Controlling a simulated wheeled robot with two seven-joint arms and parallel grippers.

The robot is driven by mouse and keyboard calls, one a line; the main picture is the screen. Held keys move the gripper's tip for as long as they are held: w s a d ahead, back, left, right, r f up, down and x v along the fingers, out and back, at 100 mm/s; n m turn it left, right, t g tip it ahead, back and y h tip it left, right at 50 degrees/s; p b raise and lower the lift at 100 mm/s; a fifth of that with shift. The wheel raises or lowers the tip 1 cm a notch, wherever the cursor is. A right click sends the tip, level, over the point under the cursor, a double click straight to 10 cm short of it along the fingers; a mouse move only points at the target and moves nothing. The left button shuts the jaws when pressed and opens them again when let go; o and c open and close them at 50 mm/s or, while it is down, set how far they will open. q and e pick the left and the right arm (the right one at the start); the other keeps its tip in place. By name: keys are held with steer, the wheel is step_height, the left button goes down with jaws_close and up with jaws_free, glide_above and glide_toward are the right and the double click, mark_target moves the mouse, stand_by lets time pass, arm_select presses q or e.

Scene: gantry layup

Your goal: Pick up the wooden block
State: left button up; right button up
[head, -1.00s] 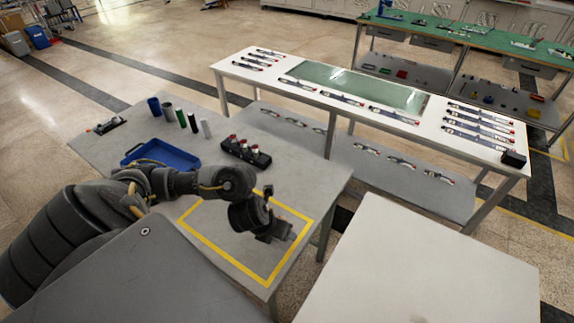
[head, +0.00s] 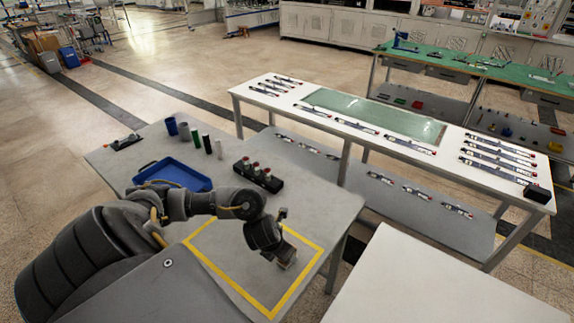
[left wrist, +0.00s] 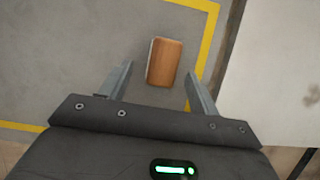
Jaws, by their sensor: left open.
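The wooden block (left wrist: 164,62) is a brown, rounded-edged piece lying on the grey table inside the yellow tape outline. In the left wrist view my left gripper (left wrist: 159,73) is open. Its fingers point toward the block; the near end of the block lies between the fingertips in the picture, with a gap on each side. I see no contact. In the head view my left gripper (head: 285,256) hangs over the right part of the taped square, and the block cannot be made out clearly there. My right gripper is not in view.
A blue tray (head: 172,176), a black holder (head: 258,176) with bottles and several upright cylinders stand farther back on the same table. The taped area (head: 218,268) looks otherwise clear. A white table (head: 420,285) stands to the right, across a gap.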

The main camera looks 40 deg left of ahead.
arm_select(q)
steer(key=b+x, duration=0.1)
steer(key=x, duration=0.3)
steer(key=shift+w+d+f, duration=0.1)
steer(key=shift+w+f, duration=0.15)
steer(key=shift+w, duration=0.05)
steer(key=c, duration=1.1)
step_height(320, 180, up, 10)
steer(key=p, duration=0.3)
steer(key=shift+r+p, duration=0.1)
steer(key=shift+p, duration=0.2)
